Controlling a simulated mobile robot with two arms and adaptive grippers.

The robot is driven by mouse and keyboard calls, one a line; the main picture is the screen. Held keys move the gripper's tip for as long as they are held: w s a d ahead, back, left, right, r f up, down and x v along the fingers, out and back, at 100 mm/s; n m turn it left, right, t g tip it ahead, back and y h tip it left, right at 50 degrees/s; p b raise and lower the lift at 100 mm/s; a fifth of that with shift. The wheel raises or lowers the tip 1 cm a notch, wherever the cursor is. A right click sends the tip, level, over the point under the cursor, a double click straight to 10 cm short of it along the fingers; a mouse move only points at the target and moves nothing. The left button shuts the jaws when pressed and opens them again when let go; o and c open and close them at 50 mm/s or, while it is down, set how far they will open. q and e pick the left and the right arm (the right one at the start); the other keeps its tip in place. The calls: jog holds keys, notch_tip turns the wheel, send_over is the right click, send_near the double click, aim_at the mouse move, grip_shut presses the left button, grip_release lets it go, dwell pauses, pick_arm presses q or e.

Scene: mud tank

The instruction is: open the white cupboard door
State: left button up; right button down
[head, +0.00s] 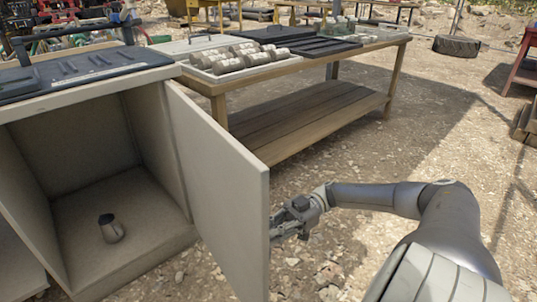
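The white cupboard (60,145) stands at the left of the head view. Its door (225,190) is swung wide open, hinged on the cupboard's right side, with its free edge toward me. The inside is in view. My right gripper (282,222) is at the door's free edge, on its right side, and partly hidden behind it. I cannot tell whether its fingers touch the door or are open or shut. My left gripper is not in view.
A small metal cup (111,228) stands on the cupboard floor. A black case (80,70) lies on top. A wooden table (310,110) with core samples (245,58) stands behind the door. Gravel ground to the right is mostly clear, with a tyre (456,46) farther back.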

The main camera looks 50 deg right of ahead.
jog(key=c, duration=1.5)
grip_release()
jog(key=shift+s+d, duration=0.35)
jog(key=shift+d, duration=1.6)
jog(key=shift+s+d, duration=0.35)
jog(key=shift+d, duration=1.65)
jog(key=shift+s+d, duration=0.35)
jog(key=shift+d, duration=1.6)
